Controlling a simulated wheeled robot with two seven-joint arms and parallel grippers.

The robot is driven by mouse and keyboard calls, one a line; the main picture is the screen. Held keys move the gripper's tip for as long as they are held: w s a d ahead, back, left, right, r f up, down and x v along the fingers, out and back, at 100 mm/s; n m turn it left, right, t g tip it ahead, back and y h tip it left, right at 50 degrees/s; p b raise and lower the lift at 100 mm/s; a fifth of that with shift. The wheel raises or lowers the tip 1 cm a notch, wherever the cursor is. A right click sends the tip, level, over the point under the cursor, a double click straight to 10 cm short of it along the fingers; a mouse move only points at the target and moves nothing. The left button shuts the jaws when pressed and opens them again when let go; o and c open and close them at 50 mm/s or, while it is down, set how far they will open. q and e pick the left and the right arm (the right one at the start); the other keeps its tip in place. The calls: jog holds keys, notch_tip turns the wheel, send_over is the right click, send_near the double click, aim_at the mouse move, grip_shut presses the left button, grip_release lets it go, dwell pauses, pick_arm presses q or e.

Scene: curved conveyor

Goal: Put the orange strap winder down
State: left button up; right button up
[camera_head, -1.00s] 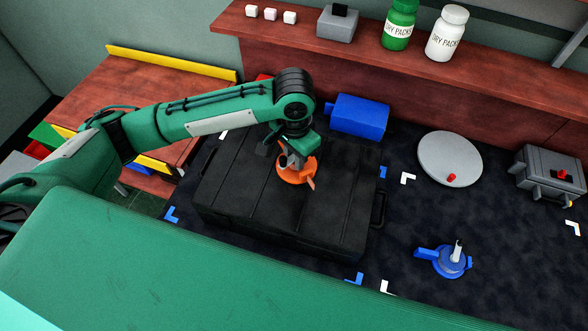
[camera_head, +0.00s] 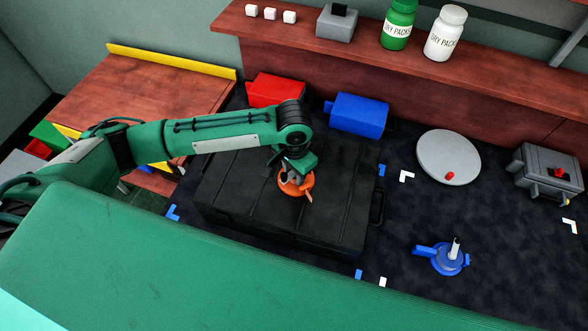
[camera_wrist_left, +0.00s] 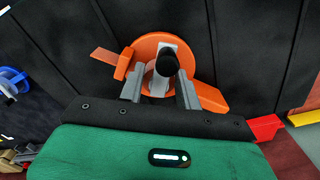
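The orange strap winder (camera_head: 297,187) is over the lid of the large black case (camera_head: 240,205) and appears to rest on it. In the left wrist view, the winder (camera_wrist_left: 207,60) shows its orange disc, arms and a grey post with a black knob. My left gripper (camera_head: 290,172) is directly above the winder. In the left wrist view, the two fingers of the left gripper (camera_wrist_left: 161,78) stand apart on either side of the post, with a visible gap on the left. My right gripper is not in view.
A blue strap winder (camera_head: 447,260) stands on the dark mat right of the case. A red box (camera_head: 275,91) and a blue box (camera_head: 358,116) lie behind the case. A round grey disc (camera_head: 448,160) and a grey device (camera_head: 546,172) are to the right.

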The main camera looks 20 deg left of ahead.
pick_arm(q)
jog(key=shift+o, duration=0.5)
jog(key=shift+r, duration=0.35)
notch_tip(320, 180, up, 12)
jog(key=b, duration=0.2)
jog(key=shift+f, duration=0.25)
